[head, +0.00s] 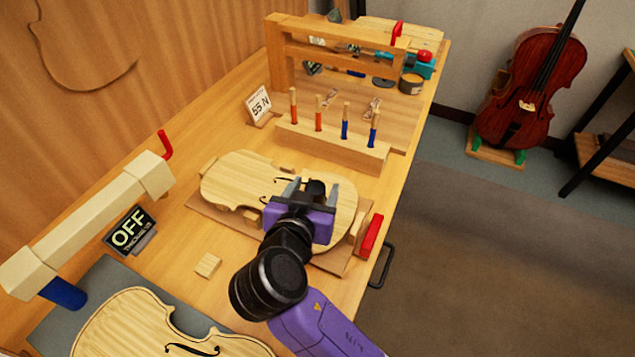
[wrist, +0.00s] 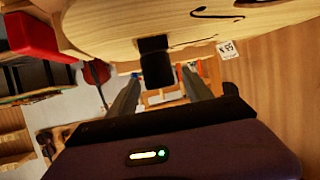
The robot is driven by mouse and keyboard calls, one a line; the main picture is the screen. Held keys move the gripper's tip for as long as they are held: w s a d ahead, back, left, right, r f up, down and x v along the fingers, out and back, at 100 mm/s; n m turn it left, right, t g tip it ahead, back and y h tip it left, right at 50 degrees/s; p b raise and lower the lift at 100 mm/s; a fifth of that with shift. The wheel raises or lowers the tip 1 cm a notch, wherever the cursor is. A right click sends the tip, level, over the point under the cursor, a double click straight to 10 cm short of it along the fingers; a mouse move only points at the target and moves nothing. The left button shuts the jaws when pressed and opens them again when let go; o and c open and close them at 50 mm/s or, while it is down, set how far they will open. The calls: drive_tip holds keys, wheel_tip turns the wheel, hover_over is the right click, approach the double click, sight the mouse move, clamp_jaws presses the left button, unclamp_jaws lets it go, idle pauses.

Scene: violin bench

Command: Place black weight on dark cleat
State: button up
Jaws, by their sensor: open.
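The black weight (wrist: 157,72) is a small dark block on the pale violin plate, which hangs upside down at the top of the wrist view. A slightly wider dark patch (wrist: 152,43) shows between the weight and the plate. It looks like the dark cleat, but its outline merges with the weight. In the head view the weight (head: 316,187) shows between the fingers, and the cleat is hidden. My gripper (head: 311,190) is open, low over the right half of the plate (head: 232,180). Its two grey fingers stand either side of the weight, with gaps visible in the wrist view.
The plate lies on a brown board with small wooden blocks and a red block (head: 371,236) at its right. Behind stands a wooden rack (head: 335,152) with orange and blue handles. A loose wood block (head: 208,265) and an OFF sign (head: 129,232) are at left.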

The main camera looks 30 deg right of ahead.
drive_tip(key=v, duration=0.8)
drive_tip(key=shift+s+a+r, duration=0.1)
drive_tip(key=shift+s+a, duration=0.1)
drive_tip(key=w+a+n+t+y, duration=0.3)
drive_tip(key=a+n+t+y, duration=0.3)
drive_tip(key=a+n+y, duration=0.45)
drive_tip(key=s+d+n+y, duration=0.1)
drive_tip(key=s, duration=0.2)
drive_tip(key=s+d+f+n+y, duration=0.1)
drive_tip(key=s+d, duration=0.1)
drive_tip(key=s, duration=0.2)
drive_tip(key=s+d+f+n+y, duration=0.1)
drive_tip(key=s+n+y, duration=0.1)
drive_tip(key=s, duration=0.2)
drive_tip(key=shift+s+d+f+t, duration=0.15)
drive_tip(key=shift+d+f+t, duration=0.1)
drive_tip(key=shift+t, duration=0.15)
drive_tip(key=s+d+f+m+g+h, duration=0.1)
drive_tip(key=s+d+m+h, duration=0.1)
drive_tip(key=s+d, duration=0.3)
drive_tip(key=s+d+f+m+h, duration=0.2)
drive_tip(key=s+d, duration=0.4)
drive_tip(key=s, duration=0.8)
drive_tip(key=shift+d+m+g+h, duration=0.35)
drive_tip(key=shift+m+h, duration=0.3)
drive_tip(key=shift+m, duration=0.3)
